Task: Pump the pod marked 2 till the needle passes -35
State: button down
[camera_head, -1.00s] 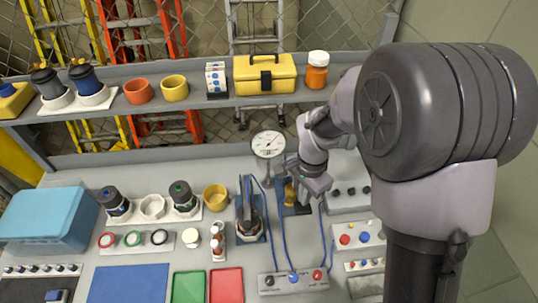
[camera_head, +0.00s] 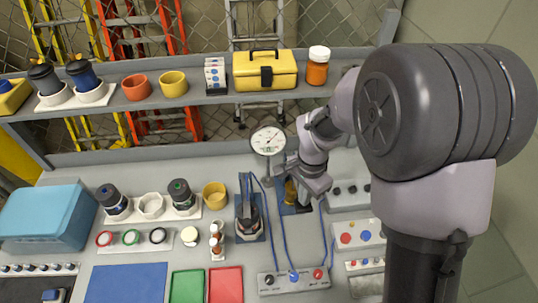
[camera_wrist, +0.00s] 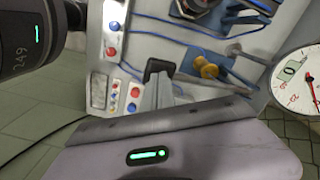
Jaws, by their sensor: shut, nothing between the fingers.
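A round white gauge (camera_head: 268,140) stands at the back of the bench. Its needle slants toward the upper right, but the scale is too small to read. Part of its dial shows in the wrist view (camera_wrist: 300,80). A dark pod on a blue base (camera_head: 248,226) stands left of my arm. A second unit with a brass-coloured knob (camera_head: 290,192) on a blue base is partly hidden by my gripper (camera_head: 314,188). The knob also shows in the wrist view (camera_wrist: 207,69). My gripper is shut and empty beside the knob; contact cannot be told. No number 2 is readable.
A box with coloured knobs (camera_head: 293,279) sits at the front, with blue hoses running from it. A panel with coloured buttons (camera_head: 358,236) lies right of it. The blue mat (camera_head: 127,284) is clear. A shelf (camera_head: 205,97) runs behind the bench.

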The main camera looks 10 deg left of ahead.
notch_tip(320, 180, down, 12)
jog(key=r+b, duration=0.1)
jog(key=b, duration=0.9)
notch_tip(320, 180, up, 13)
jog(key=p, duration=1)
jog(key=shift+f, duration=0.2)
notch_tip(320, 180, down, 13)
jog(key=b, duration=1.2)
notch_tip(320, 180, up, 13)
jog(key=p, duration=1)
jog(key=shift+r, duration=0.2)
jog(key=shift+f, duration=0.1)
